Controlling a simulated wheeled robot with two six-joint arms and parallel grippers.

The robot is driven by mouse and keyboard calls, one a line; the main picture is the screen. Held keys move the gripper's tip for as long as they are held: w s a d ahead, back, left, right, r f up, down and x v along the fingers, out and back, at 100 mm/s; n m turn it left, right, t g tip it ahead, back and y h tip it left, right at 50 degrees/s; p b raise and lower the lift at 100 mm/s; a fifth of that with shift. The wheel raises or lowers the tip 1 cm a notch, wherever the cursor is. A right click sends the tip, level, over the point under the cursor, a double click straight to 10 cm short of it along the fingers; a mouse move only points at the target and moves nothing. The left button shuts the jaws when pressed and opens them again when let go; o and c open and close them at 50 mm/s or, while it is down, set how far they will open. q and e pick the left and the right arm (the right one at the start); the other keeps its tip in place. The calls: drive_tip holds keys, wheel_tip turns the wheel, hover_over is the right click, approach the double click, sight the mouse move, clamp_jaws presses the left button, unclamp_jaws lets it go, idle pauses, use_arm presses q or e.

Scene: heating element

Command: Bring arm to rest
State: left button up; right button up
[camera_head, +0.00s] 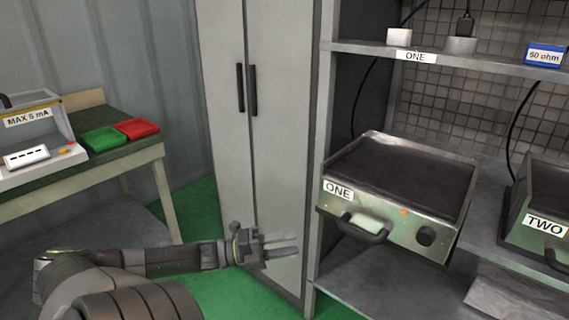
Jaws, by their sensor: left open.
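My left arm (160,262) comes in from the lower left and reaches to the right, low in the view. Its gripper (280,244) is open and empty, with its fingers pointing right. It appears in front of the grey cabinet's lower part and to the left of the appliance labelled ONE (400,190). My right gripper is not in view.
A shelf unit (370,47) on the right holds the ONE and TWO (545,215) appliances and a blue "50 ohm" box (546,54). A grey cabinet (222,130) stands shut. A table (140,149) at left bears green (102,139) and red (137,128) trays.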

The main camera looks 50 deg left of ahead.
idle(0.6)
use_arm(q)
drive_tip(key=s+a+f+n+y, duration=0.1)
drive_tip(key=a+f+n+y, duration=0.2)
drive_tip(key=f+n+y, duration=0.4)
drive_tip(key=s+a+f+n+y, duration=0.1)
drive_tip(key=a+f+n+y, duration=0.25)
drive_tip(key=f, duration=0.65)
drive_tip(key=s+d+f+n+g+y, duration=0.1)
drive_tip(key=s+f+n+g, duration=0.25)
drive_tip(key=f, duration=0.55)
drive_tip(key=s+d+f+n+g+y, duration=0.1)
drive_tip(key=s+f+n+g+y, duration=0.15)
drive_tip(key=s+f+n, duration=0.4)
drive_tip(key=s+d+f+n+g+h, duration=0.1)
drive_tip(key=s+d+f+n+g, duration=0.3)
drive_tip(key=s+d+f, duration=0.45)
drive_tip(key=s+d+f+n+g+h, duration=0.25)
drive_tip(key=s+d+f+g, duration=0.35)
drive_tip(key=d+f, duration=0.5)
drive_tip(key=s+r+p, duration=0.4)
drive_tip(key=r+p, duration=0.5)
drive_tip(key=p, duration=0.4)
drive_tip(key=shift+s+r+t+y, duration=0.15)
drive_tip(key=shift+s+t+y, duration=0.15)
drive_tip(key=shift+y, duration=0.15)
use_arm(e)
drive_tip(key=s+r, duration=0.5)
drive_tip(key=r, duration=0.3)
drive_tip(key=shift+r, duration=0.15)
